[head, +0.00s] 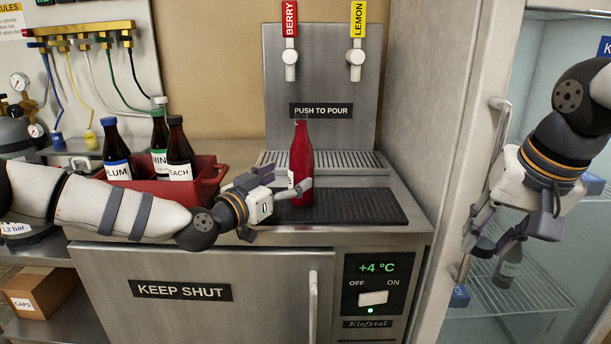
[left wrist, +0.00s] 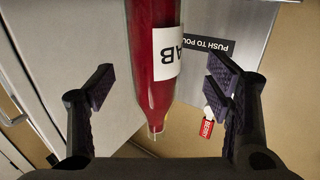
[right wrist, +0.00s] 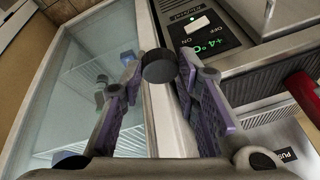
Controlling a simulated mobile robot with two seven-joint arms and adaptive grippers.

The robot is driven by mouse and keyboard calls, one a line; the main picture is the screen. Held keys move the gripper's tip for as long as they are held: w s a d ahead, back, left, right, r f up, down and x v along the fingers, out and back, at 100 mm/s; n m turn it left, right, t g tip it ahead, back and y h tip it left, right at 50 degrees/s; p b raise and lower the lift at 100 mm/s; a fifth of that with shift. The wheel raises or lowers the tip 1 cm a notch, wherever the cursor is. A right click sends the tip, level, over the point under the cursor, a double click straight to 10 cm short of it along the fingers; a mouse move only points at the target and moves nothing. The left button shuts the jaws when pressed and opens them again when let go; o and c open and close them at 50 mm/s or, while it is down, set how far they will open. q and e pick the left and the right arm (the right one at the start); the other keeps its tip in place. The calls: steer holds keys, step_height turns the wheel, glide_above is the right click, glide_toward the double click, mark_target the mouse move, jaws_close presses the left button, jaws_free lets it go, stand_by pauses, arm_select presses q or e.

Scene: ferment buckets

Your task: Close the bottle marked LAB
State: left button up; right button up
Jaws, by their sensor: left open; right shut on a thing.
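The LAB bottle (head: 301,150), filled with red liquid, stands upright on the dark mat below the taps. Its white label reads "AB" in the left wrist view (left wrist: 165,50), and no cap shows on its narrow mouth. My left gripper (head: 288,188) is open at the bottle, its fingers on either side with gaps in the left wrist view (left wrist: 160,95). My right gripper (head: 494,250) is shut on a black round cap (right wrist: 159,66), held at its fingertips in front of the glass fridge, well right of the bottle.
A red crate (head: 205,190) with PLUM, MINT and PEACH bottles stands left on the counter, behind my left arm. The BERRY (head: 290,20) and LEMON (head: 358,20) taps rise behind the bottle. A fridge handle (head: 499,135) is close to my right gripper. A bottle (head: 508,265) stands inside the fridge.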

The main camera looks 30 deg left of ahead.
mark_target(294, 169)
arm_select(q)
steer(key=shift+r, duration=0.2)
arm_select(e)
steer(key=shift+r, duration=0.15)
arm_select(q)
steer(key=w, duration=0.1)
steer(key=w+b, duration=0.1)
steer(key=w, duration=0.1)
steer(key=w+d, duration=0.1)
steer(key=w, duration=0.1)
steer(key=shift+f, duration=0.25)
arm_select(e)
steer(key=shift+g, duration=0.3)
steer(key=f, duration=0.5)
steer(key=shift+w, duration=0.25)
arm_select(q)
steer(key=shift+w+a+r, duration=0.1)
steer(key=shift+r, duration=0.15)
arm_select(e)
steer(key=shift+r, duration=0.15)
